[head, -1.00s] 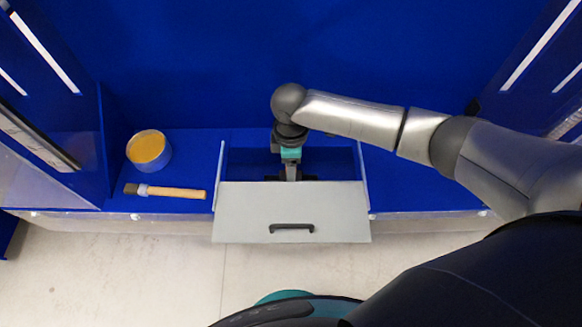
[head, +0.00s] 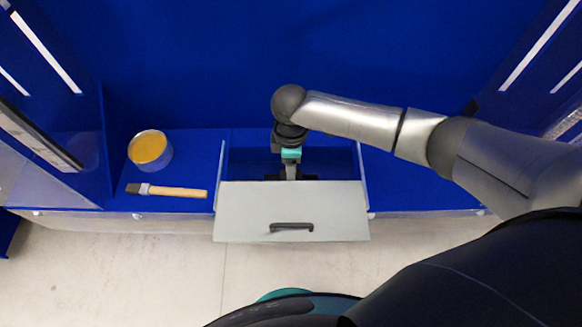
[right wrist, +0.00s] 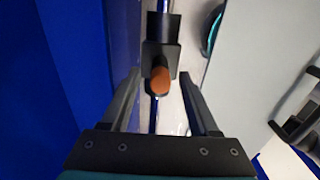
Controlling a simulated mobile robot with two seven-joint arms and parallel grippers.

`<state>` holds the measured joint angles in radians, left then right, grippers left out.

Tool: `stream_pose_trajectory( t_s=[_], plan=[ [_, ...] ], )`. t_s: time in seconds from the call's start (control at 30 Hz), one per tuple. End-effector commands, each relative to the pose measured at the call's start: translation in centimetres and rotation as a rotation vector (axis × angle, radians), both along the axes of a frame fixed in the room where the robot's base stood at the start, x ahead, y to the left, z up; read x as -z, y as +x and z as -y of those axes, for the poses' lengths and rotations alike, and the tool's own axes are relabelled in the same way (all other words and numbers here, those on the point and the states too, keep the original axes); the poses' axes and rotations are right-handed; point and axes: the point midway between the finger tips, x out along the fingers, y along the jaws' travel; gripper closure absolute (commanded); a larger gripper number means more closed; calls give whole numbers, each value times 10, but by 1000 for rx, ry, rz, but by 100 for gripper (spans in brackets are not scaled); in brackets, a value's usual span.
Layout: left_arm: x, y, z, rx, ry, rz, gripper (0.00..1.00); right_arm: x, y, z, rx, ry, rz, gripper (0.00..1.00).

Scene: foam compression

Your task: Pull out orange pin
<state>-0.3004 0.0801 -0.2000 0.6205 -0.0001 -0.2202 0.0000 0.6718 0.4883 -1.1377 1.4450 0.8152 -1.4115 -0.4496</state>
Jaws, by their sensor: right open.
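The orange pin (right wrist: 160,81) has a rounded orange head and sticks out of a black block (right wrist: 160,60) in the right wrist view. My right gripper (right wrist: 160,76) is open, with one finger on each side of the pin's head and a visible gap on both sides. I cannot tell how deep the fingertips reach along the pin. In the head view my right gripper (head: 292,172) points down behind the grey panel, and the pin is hidden there. My left gripper is not in view.
The grey panel (head: 250,211) with a black handle (head: 291,227) stands in front of my gripper. A tin with yellow contents (head: 149,149) and a wooden-handled brush (head: 178,192) are on the blue shelf at left. The shelf right of the gripper looks clear.

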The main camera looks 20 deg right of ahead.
Motion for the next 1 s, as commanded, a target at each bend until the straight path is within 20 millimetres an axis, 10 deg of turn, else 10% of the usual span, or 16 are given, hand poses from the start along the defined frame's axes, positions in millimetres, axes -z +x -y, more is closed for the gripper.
stream_pose_trajectory(
  t_s=[0.67,1.0],
  plan=[
    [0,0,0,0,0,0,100,0,0,0,1,-1,-1,100],
    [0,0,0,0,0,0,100,0,0,0,1,-1,0,100]
  ],
)
